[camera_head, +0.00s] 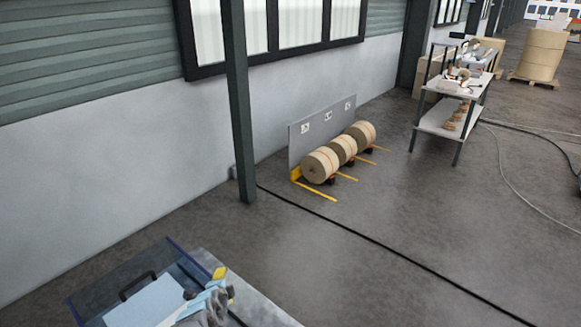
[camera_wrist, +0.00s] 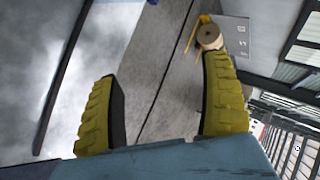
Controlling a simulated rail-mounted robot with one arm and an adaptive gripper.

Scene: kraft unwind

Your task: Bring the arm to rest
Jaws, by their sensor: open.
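My gripper (camera_wrist: 163,72) is open in the wrist view, its two yellow ribbed finger pads wide apart with only floor and a dark line showing between them. A blue surface crosses the bottom of that view. In the head view my gripper (camera_head: 225,283) shows as small yellow tips at the bottom, left of centre, close above a grey surface. The rest of my arm there is partly cut off by the frame edge. I cannot tell from these frames whether the arm is moving.
Several brown kraft rolls (camera_head: 341,152) lie in a row before a grey panel (camera_head: 310,128), with yellow floor lines. A dark post (camera_head: 239,110) stands left of them. A shelf table (camera_head: 455,88) stands at the back right. A black cable (camera_head: 385,245) crosses otherwise open floor.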

